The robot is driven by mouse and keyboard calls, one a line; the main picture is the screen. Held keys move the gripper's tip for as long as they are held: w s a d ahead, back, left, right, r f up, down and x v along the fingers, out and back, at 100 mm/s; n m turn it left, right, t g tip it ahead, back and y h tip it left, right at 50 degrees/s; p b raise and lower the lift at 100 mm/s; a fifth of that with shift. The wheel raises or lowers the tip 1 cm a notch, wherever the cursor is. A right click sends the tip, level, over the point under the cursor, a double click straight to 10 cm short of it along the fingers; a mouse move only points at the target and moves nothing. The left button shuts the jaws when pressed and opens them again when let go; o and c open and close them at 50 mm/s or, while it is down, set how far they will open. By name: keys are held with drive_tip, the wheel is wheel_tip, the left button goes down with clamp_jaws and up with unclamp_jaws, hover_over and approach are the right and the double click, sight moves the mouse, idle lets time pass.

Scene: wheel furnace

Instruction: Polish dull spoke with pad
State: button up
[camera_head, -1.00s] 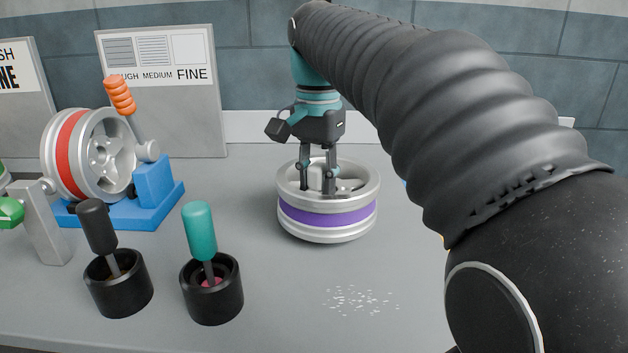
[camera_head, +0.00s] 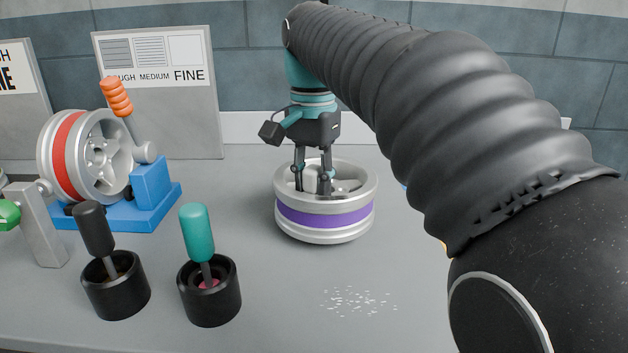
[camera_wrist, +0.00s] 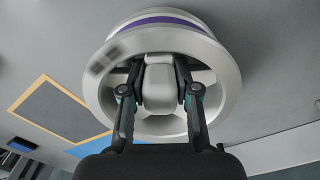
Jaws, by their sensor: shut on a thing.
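A silver wheel with a purple band (camera_head: 325,217) lies flat on the table, its open spoked face up. It fills the upper middle of the wrist view (camera_wrist: 222,75). My gripper (camera_head: 312,187) reaches down inside the wheel's rim. Some spokes show beside the fingers, others are hidden. I cannot pick out a dull one.
A red-banded wheel (camera_head: 68,155) stands on a blue stand (camera_head: 152,190) at left. Black cups (camera_head: 116,297) (camera_head: 209,303) hold tools with black and teal handles. White specks (camera_head: 358,301) lie on the front table. A finish board (camera_head: 165,115) stands behind.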

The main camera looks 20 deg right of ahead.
drive_tip(key=shift+s+a+f, duration=0.1)
drive_tip(key=shift+s+a, duration=0.05)
drive_tip(key=shift+s, duration=0.05)
drive_tip(key=shift+w+d, duration=0.4)
drive_tip(key=shift+d, duration=0.05)
drive_tip(key=shift+s+a, duration=0.35)
drive_tip(key=shift+a, duration=0.1)
drive_tip(key=shift+w+d, duration=0.35)
drive_tip(key=shift+d, duration=0.05)
drive_tip(key=shift+s+a, duration=0.4)
drive_tip(key=shift+w+d, duration=0.4)
